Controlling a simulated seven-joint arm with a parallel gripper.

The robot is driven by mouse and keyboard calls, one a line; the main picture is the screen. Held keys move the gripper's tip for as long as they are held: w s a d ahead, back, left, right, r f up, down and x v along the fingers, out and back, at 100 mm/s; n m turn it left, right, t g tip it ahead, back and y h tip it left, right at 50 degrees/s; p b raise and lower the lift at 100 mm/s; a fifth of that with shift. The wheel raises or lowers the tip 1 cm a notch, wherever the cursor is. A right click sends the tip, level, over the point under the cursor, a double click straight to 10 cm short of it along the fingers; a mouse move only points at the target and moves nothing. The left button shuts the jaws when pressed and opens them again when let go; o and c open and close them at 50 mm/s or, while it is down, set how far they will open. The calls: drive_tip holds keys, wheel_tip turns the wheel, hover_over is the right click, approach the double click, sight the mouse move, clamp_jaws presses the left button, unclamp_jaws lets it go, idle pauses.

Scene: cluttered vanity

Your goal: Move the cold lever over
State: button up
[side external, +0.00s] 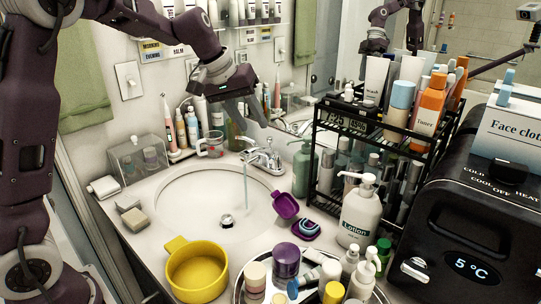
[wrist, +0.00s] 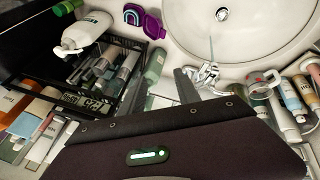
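The chrome faucet (side external: 262,157) stands at the back rim of the white sink, with small levers at its sides. A thin stream of water falls from its spout. I cannot read which lever is cold. My gripper (side external: 250,118) hangs above and behind the faucet, fingers pointing down, apart from it and holding nothing.
A black wire rack (side external: 350,130) with bottles stands right of the faucet, by a green pump bottle (side external: 302,165). A glass mug (side external: 211,146) and toothbrushes stand left. A black appliance (side external: 460,220) marked COLD, COOL, OFF, HEAT is at far right. The basin (side external: 190,205) is open.

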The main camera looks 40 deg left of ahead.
drive_tip(key=shift+n+y, duration=0.4)
drive_tip(key=shift+y, duration=0.5)
drive_tip(key=w+a+f, duration=0.2)
drive_tip(key=w+f, duration=0.3)
drive_tip(key=f, duration=0.1)
drive_tip(key=w+a+f, duration=0.3)
drive_tip(key=w+f, duration=0.2)
drive_tip(key=f, duration=0.1)
drive_tip(key=w+a+f, duration=0.2)
drive_tip(key=w+f, duration=0.3)
drive_tip(key=f, duration=0.2)
drive_tip(key=shift+w+a, duration=0.1)
drive_tip(key=shift+a, duration=0.15)
clamp_jaws()
